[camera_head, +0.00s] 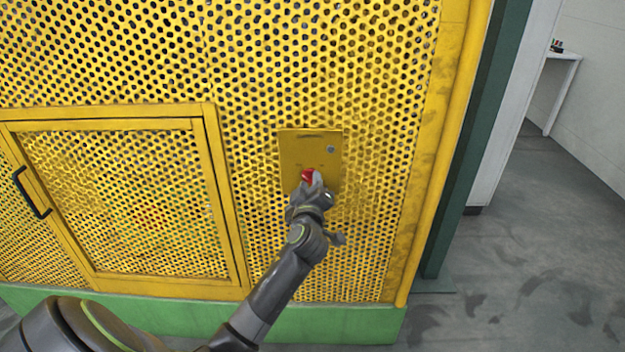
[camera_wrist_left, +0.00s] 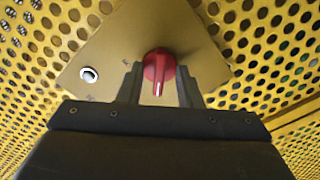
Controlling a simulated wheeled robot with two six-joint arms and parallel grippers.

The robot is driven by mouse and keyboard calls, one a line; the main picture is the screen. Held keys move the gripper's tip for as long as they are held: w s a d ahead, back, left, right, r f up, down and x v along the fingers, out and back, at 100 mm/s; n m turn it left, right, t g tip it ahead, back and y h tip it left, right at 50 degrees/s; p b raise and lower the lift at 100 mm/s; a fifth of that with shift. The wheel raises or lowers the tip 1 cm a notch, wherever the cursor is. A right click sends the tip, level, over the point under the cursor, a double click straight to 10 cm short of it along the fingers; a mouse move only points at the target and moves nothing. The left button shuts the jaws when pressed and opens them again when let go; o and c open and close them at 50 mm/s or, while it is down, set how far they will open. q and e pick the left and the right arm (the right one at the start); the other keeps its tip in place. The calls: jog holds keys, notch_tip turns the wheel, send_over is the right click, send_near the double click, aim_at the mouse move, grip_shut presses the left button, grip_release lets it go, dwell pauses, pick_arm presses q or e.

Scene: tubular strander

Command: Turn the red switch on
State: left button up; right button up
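The red switch (camera_head: 308,175) is a rotary knob on a yellow plate (camera_head: 295,148) fixed to the perforated yellow guard. In the left wrist view the red switch (camera_wrist_left: 158,68) has a pale line on its face, pointing toward the bottom of that picture. My left gripper (camera_head: 313,185) is at the switch. In the left wrist view the left gripper's fingers (camera_wrist_left: 160,85) stand on either side of the knob, with a small gap seeming to show on the right; whether they touch it is unclear. My right gripper is not in view.
A round silver fitting (camera_head: 331,149) sits on the plate, upper right of the switch. A framed mesh door (camera_head: 130,200) with a black handle (camera_head: 32,192) is at left. A green base (camera_head: 350,322) runs below the guard. Grey floor (camera_head: 540,240) is clear at right.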

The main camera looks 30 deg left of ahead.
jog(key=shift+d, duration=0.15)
pick_arm(q)
grip_shut()
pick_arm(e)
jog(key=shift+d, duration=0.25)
